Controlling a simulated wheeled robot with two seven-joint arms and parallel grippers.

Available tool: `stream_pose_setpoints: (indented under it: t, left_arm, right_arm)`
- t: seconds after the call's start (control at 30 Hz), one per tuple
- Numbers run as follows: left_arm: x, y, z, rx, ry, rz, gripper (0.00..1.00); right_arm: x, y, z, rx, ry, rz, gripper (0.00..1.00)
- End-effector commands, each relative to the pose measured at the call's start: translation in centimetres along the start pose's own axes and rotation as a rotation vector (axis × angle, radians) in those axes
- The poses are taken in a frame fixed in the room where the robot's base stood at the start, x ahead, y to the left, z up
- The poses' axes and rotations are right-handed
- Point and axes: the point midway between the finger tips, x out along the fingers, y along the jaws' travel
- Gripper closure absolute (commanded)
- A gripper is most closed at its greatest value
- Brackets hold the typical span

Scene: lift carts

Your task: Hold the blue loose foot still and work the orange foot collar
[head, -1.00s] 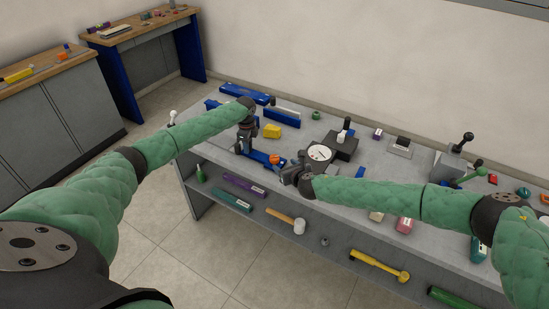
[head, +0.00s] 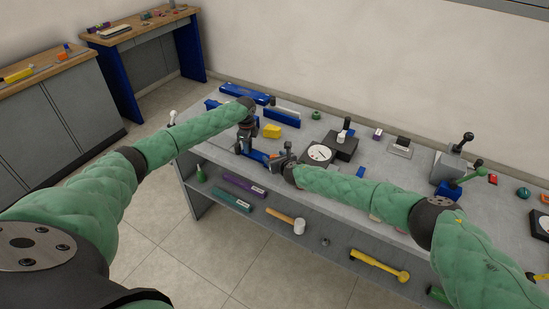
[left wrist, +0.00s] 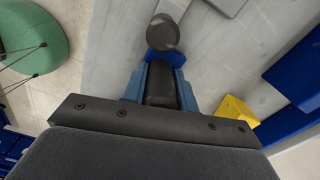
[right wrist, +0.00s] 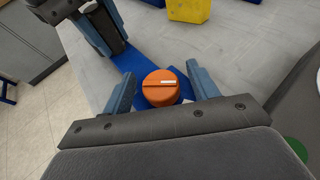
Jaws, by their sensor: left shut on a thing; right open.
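The blue loose foot (head: 257,155) lies near the front edge of the grey workbench. My left gripper (head: 243,148) is shut on it; in the left wrist view a dark part sits between the fingers, with the blue foot (left wrist: 165,58) just beyond. In the right wrist view the orange foot collar (right wrist: 162,90) is a round cap with a pale mark on top, on the blue foot (right wrist: 150,68). My right gripper (right wrist: 162,84) is open, one finger either side of the collar, with gaps visible. In the head view the right gripper (head: 278,157) largely hides the collar.
A yellow block (head: 272,131) and a long blue part (head: 282,117) lie behind the foot. A round dial (head: 320,154) stands close to the right of my right gripper. A mallet (head: 298,226) lies on the shelf below.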

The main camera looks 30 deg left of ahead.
Motion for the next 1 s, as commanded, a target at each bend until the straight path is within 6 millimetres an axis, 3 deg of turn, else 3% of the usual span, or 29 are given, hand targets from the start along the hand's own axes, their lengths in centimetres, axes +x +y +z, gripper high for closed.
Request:
stream_pose_setpoints:
  t: [0.27,0.5,0.73,1.0]
  left_arm:
    - [0.04,0.01,0.00,0.000,0.000,0.000,1.00]
    - [0.04,0.01,0.00,0.000,0.000,0.000,1.00]
    - [0.04,0.02,0.01,0.000,0.000,0.000,1.00]
    - [0.05,0.03,0.01,0.000,0.000,0.001,1.00]
  right_arm:
    - [0.08,0.01,0.00,0.000,0.000,0.000,0.41]
    - [0.07,0.02,0.00,0.000,0.000,0.000,0.86]
    - [0.12,0.14,0.08,0.014,-0.002,-0.031,0.85]
    - [0.14,0.22,0.04,0.086,-0.002,-0.200,0.85]
